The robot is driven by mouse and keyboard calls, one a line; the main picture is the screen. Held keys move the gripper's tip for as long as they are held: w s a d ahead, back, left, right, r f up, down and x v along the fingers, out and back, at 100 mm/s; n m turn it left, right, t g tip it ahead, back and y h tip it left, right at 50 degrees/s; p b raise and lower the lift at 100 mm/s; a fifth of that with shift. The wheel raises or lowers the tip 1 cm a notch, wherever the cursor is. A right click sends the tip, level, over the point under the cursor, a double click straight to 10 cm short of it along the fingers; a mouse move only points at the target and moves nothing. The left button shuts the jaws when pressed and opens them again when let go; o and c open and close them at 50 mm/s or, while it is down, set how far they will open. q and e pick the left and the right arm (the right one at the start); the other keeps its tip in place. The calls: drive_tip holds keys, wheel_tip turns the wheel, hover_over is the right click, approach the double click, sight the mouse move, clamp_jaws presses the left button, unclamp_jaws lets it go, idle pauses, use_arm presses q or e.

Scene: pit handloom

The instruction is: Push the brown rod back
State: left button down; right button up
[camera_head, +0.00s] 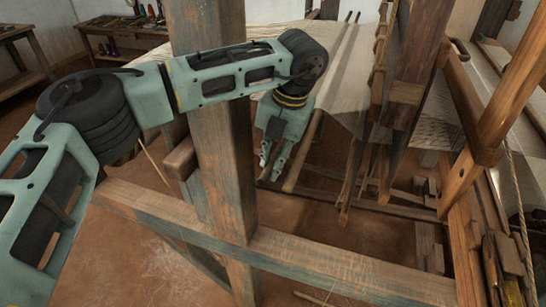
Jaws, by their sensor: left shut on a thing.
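The brown rod (303,150) slants from the cloth-side of the loom down toward me, its near end low beside my left gripper. The fingers and wrist hide part of the hold, so the exact contact is unclear. My right gripper is not in view.
A long beam (300,262) crosses the foreground. Loom frame timbers (415,60) crowd the right. A side table (110,28) with small tools stands at the back left.

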use_arm(q)
drive_tip(key=shift+w+a, duration=0.15)
drive_tip(key=shift+a, duration=0.15)
drive_tip(key=a, duration=0.1)
drive_tip(key=w+a+b, duration=0.1)
drive_tip(key=a, duration=0.1)
drive_tip(key=shift+w+a, duration=0.1)
drive_tip(key=shift+a, duration=0.2)
drive_tip(key=c, duration=2)
unclamp_jaws()
drive_tip(key=o, duration=0.4)
drive_tip(key=shift+a, duration=0.15)
drive_tip(key=shift+c, duration=0.2)
